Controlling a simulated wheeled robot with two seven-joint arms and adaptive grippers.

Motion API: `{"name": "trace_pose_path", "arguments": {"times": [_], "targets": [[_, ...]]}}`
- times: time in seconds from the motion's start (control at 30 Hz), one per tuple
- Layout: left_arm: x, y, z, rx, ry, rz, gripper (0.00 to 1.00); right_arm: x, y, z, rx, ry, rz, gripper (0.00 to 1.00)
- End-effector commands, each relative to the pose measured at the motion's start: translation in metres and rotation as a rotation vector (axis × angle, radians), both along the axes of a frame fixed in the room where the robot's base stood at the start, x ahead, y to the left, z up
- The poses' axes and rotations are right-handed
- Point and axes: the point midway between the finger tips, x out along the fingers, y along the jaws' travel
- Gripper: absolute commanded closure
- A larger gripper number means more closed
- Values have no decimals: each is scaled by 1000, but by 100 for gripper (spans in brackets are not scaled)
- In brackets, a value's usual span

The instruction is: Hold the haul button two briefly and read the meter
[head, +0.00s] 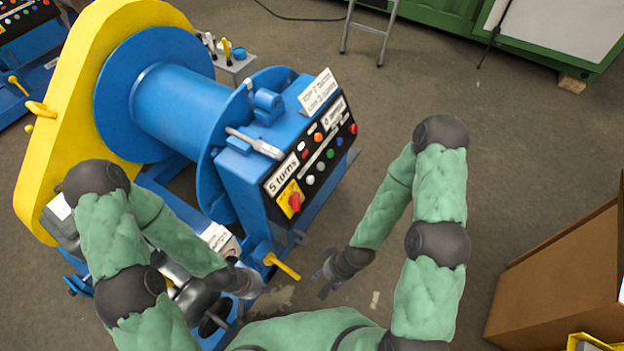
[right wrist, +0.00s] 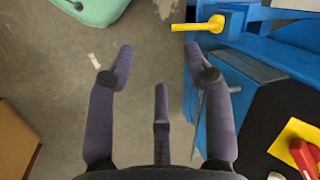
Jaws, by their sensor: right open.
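The blue winch's black control panel (head: 312,150) carries several small coloured buttons, a red rotary switch (head: 294,202) on a yellow plate, and white plates, one reading "5 turns" (head: 283,173). Lettering by the buttons is too small to tell which is haul button two. A white plate (head: 334,112) near the panel's top starts with "0"; I cannot tell which plate is the meter. My right gripper (head: 325,280) is open and empty, low in front of the panel, apart from it; its spread fingers (right wrist: 160,62) show in the right wrist view. My left gripper (head: 252,290) is by the winch's lower front, its fingers unclear.
A yellow lever (head: 284,267) sticks out between my grippers; it also shows in the right wrist view (right wrist: 198,27). The blue drum (head: 185,110) and yellow guard (head: 90,100) stand at left. A cardboard box (head: 560,270) is at right.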

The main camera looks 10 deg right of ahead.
Motion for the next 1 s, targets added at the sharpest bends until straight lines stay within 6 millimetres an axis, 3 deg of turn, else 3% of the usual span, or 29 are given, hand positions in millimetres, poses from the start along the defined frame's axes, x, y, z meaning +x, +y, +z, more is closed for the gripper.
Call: {"name": "trace_pose_path", "arguments": {"times": [0.07, 0.23, 1.0], "targets": [[0, 0, 0, 0, 0, 0, 100, 0, 0, 0, 0, 0, 0, 54], [0, 0, 0, 0, 0, 0, 100, 0, 0, 0, 0, 0, 0, 100], [0, 0, 0, 0, 0, 0, 100, 0, 0, 0, 0, 0, 0, 100]]}}
